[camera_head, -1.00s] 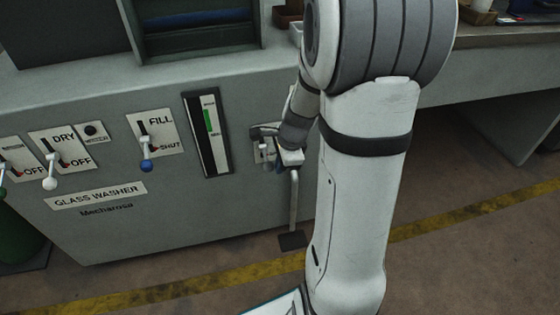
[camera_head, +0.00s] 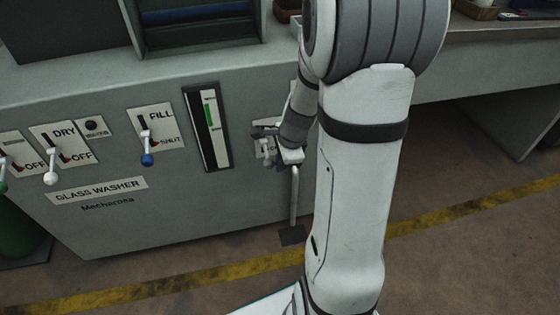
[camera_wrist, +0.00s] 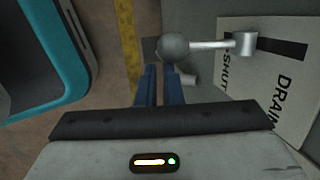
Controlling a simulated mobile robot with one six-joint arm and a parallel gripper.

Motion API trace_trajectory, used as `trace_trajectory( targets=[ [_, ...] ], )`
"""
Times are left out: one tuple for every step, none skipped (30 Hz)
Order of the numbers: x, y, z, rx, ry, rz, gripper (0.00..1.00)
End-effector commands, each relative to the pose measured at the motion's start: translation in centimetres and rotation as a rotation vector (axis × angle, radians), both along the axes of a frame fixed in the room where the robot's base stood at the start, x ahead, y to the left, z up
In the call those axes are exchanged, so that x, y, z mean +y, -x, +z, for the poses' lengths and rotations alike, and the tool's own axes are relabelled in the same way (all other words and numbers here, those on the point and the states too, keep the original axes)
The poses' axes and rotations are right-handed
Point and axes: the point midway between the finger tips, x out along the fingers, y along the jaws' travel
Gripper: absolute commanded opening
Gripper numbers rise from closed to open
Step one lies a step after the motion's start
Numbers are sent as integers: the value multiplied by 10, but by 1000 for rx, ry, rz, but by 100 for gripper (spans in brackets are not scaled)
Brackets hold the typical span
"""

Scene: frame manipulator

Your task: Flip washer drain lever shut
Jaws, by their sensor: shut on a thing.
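The drain lever (camera_wrist: 208,46) has a metal rod with a grey ball knob (camera_wrist: 173,47). In the wrist view it points left from its pivot, past the SHUT side of the white DRAIN plate (camera_wrist: 285,85). My gripper (camera_wrist: 161,72) has its two blue fingers close together at the knob, shut on the lever. In the head view my gripper (camera_head: 281,163) is at the washer front beside the knob (camera_head: 267,160), which hangs low on its plate. My arm hides part of the plate there.
The glass washer panel (camera_head: 150,215) has FILL (camera_head: 147,159) and DRY (camera_head: 51,178) levers and a green gauge (camera_head: 208,125) to the left. A pipe (camera_head: 294,197) runs down below my gripper. A blue-rimmed tray-like object (camera_wrist: 75,60) shows left in the wrist view.

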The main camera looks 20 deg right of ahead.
Motion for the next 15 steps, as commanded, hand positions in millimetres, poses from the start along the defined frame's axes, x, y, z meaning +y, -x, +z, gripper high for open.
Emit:
trace_trajectory(
  targets=[
    [6,4,-3,15,-11,9,0],
    [6,4,-3,15,-11,9,0],
    [6,4,-3,15,-11,9,0],
    [6,4,-3,15,-11,9,0],
    [6,4,-2,15,-11,8,0],
    [6,4,-2,15,-11,8,0],
    [6,4,-1,15,-11,8,0],
    [6,4,0,15,-11,8,0],
    [6,4,1,15,-11,8,0],
    [5,4,2,15,-11,8,0],
    [5,4,4,15,-11,8,0],
    [5,4,6,15,-11,8,0],
    [5,4,8,14,-11,8,0],
    [5,4,9,14,-11,8,0],
    [5,4,11,14,-11,8,0]
  ],
)
